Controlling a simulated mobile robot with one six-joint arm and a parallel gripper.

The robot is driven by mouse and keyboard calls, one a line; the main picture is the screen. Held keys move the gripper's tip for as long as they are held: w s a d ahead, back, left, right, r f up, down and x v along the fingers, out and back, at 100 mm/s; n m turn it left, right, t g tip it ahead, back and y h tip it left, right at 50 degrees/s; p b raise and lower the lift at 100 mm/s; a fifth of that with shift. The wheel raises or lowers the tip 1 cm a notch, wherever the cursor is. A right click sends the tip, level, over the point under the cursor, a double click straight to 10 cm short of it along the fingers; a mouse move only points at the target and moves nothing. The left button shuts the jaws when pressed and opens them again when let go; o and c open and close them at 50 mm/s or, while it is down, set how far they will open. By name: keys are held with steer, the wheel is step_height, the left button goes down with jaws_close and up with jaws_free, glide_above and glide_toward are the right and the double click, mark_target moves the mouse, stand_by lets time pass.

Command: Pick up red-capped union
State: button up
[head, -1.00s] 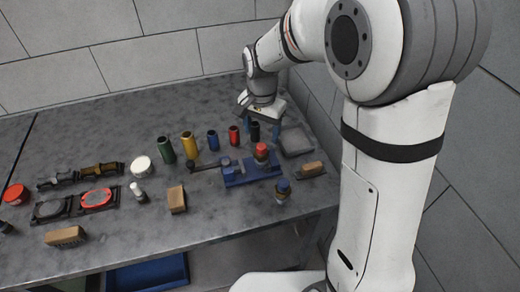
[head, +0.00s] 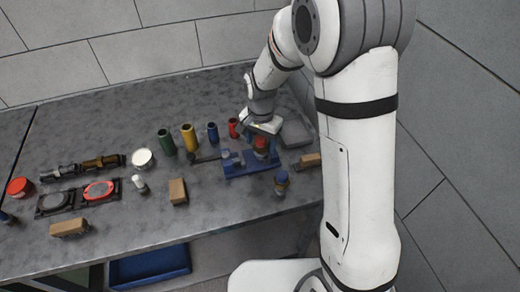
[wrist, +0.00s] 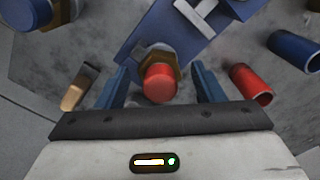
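The red-capped union (wrist: 159,83) has a red cap on a brass-coloured nut and sits at the blue vise-like fixture (wrist: 185,35). In the head view the union (head: 261,146) stands upright on the right part of the blue fixture (head: 236,169). My gripper (wrist: 159,88) is open, with one blue finger on each side of the red cap in the wrist view. It is not closed on the union, and its height above it is hard to tell. In the head view my gripper (head: 262,135) is just above and behind the union, its fingers largely hidden.
A red cylinder (wrist: 251,84) lies close right of my fingers in the wrist view; a wood-handled brush (wrist: 78,88) is close left. A blue-capped fitting (head: 281,182) stands in front of the fixture. A grey tray (head: 294,133) is behind right.

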jaws_close()
stand_by(0.5)
